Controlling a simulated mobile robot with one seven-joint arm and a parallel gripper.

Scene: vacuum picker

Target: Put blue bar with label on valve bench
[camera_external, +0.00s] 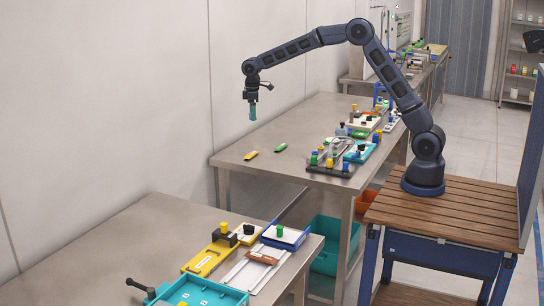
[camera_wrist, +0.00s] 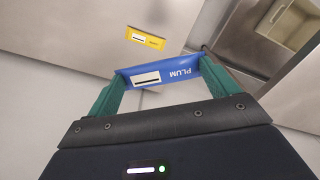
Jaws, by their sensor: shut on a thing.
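My gripper (camera_external: 252,112) hangs pointing down, high above the far-left part of the middle metal bench (camera_external: 232,148). In the wrist view my gripper (camera_wrist: 157,80) has its two green fingers shut on the ends of a blue bar (camera_wrist: 164,73). The bar has a white label patch with a dark stripe and the word PLUM, which reads upside down. The bar is too small to make out in the external view. No sign marks either metal bench as the valve bench.
A yellow bar (camera_external: 251,155) and a green bar (camera_external: 281,147) lie on the middle bench; the yellow bar also shows in the wrist view (camera_wrist: 146,38). Trays and fittings crowd its right side. The near bench (camera_external: 95,240) has a teal tray (camera_external: 200,292) and clear metal at left.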

